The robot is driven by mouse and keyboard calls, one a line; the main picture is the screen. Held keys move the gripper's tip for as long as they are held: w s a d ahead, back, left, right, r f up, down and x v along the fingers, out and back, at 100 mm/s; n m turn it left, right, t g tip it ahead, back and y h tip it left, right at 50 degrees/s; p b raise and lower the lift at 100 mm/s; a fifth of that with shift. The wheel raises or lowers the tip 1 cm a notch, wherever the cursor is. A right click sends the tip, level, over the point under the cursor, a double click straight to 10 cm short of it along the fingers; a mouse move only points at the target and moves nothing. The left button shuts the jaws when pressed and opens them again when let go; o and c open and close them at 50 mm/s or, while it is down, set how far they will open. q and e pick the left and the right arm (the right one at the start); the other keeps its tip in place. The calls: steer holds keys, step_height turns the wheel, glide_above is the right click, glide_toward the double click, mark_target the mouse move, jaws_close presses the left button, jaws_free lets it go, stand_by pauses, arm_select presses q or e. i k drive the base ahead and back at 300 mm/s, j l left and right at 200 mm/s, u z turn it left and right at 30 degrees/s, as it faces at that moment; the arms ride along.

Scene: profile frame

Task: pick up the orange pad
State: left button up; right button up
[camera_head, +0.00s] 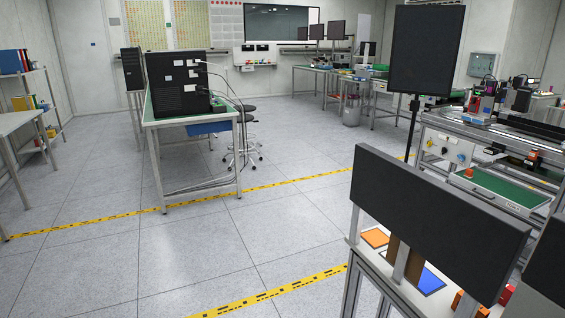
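The orange pad (375,238) lies flat on the white top of the workbench (353,262) at the lower right. It is near the bench's left corner, just under the lower edge of a black monitor panel (435,215). Part of the pad may be hidden by the panel. Neither of my grippers shows in the head view.
A blue pad (430,279), a brown upright piece (398,252) and orange-red parts (507,295) are also on the bench, partly behind the panel. A tall black screen (426,52) stands behind. Grey floor (250,215) with yellow tape lies clear to the left.

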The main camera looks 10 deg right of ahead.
mark_target(468, 172)
steer(key=i+j+u, duration=0.15)
steer(key=i+u, duration=0.15)
steer(key=i, duration=0.5)
steer(key=i+u, duration=0.25)
steer(key=i, duration=0.5)
steer(key=i+z, duration=0.25)
steer(key=i, duration=0.25)
steer(key=i+z, duration=0.25)
steer(key=i, duration=0.25)
steer(key=i+j+z, duration=0.25)
steer(key=i, duration=0.25)
steer(key=i+l+z, duration=0.15)
steer(key=z, duration=0.25)
steer(key=i+z, duration=0.6)
steer(key=z, duration=0.25)
steer(key=i+z, duration=0.3)
steer(key=z, duration=0.15)
steer(key=i+l+z, duration=0.1)
steer(key=i+z, duration=0.15)
steer(key=i, duration=0.2)
steer(key=i+z, duration=0.25)
steer(key=i, duration=0.25)
